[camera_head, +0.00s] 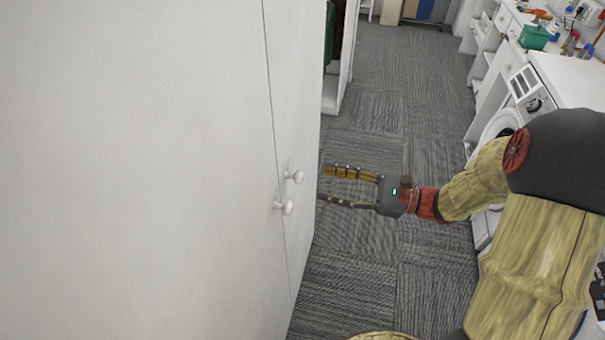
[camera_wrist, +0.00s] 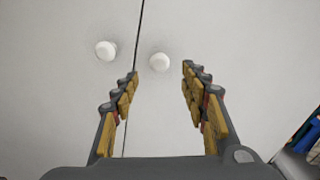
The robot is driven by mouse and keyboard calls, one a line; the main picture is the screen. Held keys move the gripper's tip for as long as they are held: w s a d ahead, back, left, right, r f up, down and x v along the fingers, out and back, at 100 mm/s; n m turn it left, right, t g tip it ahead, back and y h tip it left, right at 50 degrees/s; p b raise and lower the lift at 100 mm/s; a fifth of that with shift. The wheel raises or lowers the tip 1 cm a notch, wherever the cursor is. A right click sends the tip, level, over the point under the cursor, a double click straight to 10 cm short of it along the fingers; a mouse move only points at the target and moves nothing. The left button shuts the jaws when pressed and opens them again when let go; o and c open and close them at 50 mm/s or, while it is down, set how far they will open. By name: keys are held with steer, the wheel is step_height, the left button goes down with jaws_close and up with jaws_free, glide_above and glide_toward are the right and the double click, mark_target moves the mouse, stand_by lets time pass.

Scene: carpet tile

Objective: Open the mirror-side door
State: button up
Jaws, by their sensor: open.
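A white cabinet has two closed doors that meet at a thin vertical seam, each with a round white knob. The far door (camera_head: 303,110) carries the far knob (camera_head: 297,176), which is the right knob (camera_wrist: 159,62) in the wrist view. The near door (camera_head: 140,170) carries the near knob (camera_head: 286,208), the left one (camera_wrist: 106,50) in the wrist view. No mirror is visible. My gripper (camera_head: 323,184) is open and empty, a little out from the doors. In the wrist view its fingertips (camera_wrist: 160,76) spread to either side of the right knob, apart from it.
Grey carpet tile (camera_head: 370,240) lies clear beside the doors. An open white unit (camera_head: 337,90) stands beyond the cabinet. A counter (camera_head: 575,80) with a washing machine (camera_head: 503,125), a green box (camera_head: 534,37) and tools runs along the right, behind my arm.

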mark_target(302, 179)
steer(key=b+x, duration=0.1)
steer(key=x, duration=0.6)
steer(key=shift+a, duration=0.25)
steer(key=c, duration=0.4)
steer(key=c, duration=0.7)
jaws_close()
